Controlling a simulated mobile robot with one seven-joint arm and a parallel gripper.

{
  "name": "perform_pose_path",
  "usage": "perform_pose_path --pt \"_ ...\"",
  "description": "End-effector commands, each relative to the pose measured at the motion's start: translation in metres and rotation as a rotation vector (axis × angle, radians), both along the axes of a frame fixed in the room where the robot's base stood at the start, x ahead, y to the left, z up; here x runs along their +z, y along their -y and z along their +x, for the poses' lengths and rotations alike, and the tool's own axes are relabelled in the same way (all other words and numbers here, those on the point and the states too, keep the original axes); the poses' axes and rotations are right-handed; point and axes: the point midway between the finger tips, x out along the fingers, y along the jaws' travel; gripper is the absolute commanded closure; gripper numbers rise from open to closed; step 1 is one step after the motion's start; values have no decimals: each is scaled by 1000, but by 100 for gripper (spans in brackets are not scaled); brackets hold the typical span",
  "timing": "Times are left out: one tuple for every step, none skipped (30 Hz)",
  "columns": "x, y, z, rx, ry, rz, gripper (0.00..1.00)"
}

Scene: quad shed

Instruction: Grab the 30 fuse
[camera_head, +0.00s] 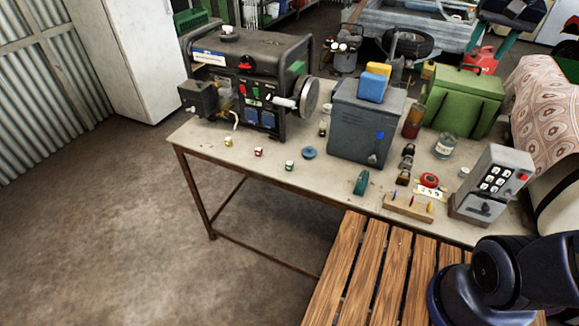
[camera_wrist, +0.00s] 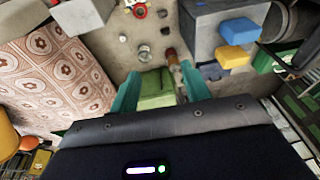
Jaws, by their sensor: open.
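Three small fuse-like pieces stand in a row along the front left of the worktable in the head view: one with yellow (camera_head: 228,141), one with red (camera_head: 258,152) and one with green (camera_head: 289,165). Their markings are too small to read, so I cannot tell which is the 30 fuse. My gripper (camera_wrist: 158,78) shows in the wrist view with its teal fingers apart and nothing held between them. It is over the right part of the table, away from the three pieces. In the head view the fingers are out of sight.
The worktable (camera_head: 203,146) carries a generator (camera_head: 250,62), a blue disc (camera_head: 309,152), a grey box (camera_head: 362,125) with sponges on top, a green case (camera_head: 466,98), a wooden block (camera_head: 408,208) and a switch box (camera_head: 492,183). A slatted wooden bench (camera_head: 352,265) stands in front.

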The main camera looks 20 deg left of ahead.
Motion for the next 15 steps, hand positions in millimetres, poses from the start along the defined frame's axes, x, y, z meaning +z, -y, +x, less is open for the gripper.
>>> perform_pose_path --pt "1 -22 7 12 -16 0 53" --pt "2 -33 10 14 -24 1 53" --pt "3 -49 14 16 -36 2 53" --pt "3 -62 16 19 -45 1 53" --pt "4 -74 18 19 -52 2 53" --pt "4 -91 21 22 -64 2 53" --pt "4 -104 22 23 -71 2 53" --pt "4 -117 23 24 -79 0 53" --pt "3 -135 24 27 -90 -2 53" --pt "3 -148 24 27 -98 -3 53" --pt "2 -162 24 29 -106 -4 53" --pt "1 -180 23 30 -116 -6 53" --pt "-1 -194 22 32 -124 -8 53" --pt "-2 -208 20 32 -131 -11 53" --pt "-4 -226 17 34 -141 -15 53"
